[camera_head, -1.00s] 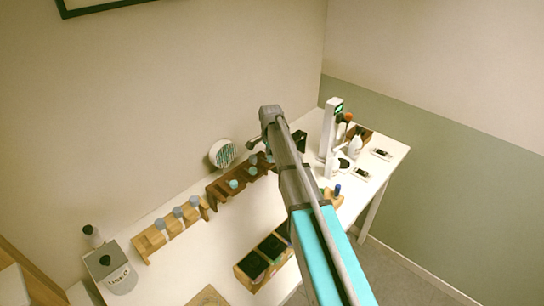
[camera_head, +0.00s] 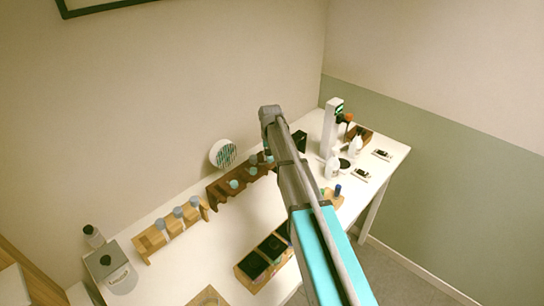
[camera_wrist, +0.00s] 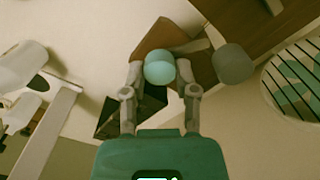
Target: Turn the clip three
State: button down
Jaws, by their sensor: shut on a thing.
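A round teal cap (camera_wrist: 160,67) sits between the fingertips of my gripper (camera_wrist: 160,75) in the wrist view, and the fingers are shut on it. Under the cap is a brown wooden piece (camera_wrist: 160,38). A grey round cap (camera_wrist: 233,63) is just to the right, apart from the fingers. In the head view my arm covers the gripper and the right end of the dark wooden rack (camera_head: 212,195), which holds teal-capped bottles (camera_head: 234,184). I cannot tell which part is clip three.
A light wooden rack (camera_head: 148,247) with grey-capped bottles stands at left. A round striped device (camera_head: 222,153) is by the wall. A wooden box (camera_head: 246,281) with dark compartments is in front. A tall white device (camera_head: 331,127) and white bottles (camera_head: 355,146) stand at right.

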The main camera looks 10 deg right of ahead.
jog(key=n, duration=0.6)
jog(key=shift+n, duration=0.4)
jog(key=shift+c, duration=1.9)
grip_release()
jog(key=s+m, duration=0.1)
jog(key=s, duration=0.8)
jog(key=s+f+m+b, duration=0.1)
jog(key=s, duration=0.9)
jog(key=s+f+m+b, duration=0.1)
jog(key=s+m, duration=0.1)
jog(key=s, duration=0.8)
jog(key=shift+s+d, duration=0.2)
jog(key=shift+s, duration=0.05)
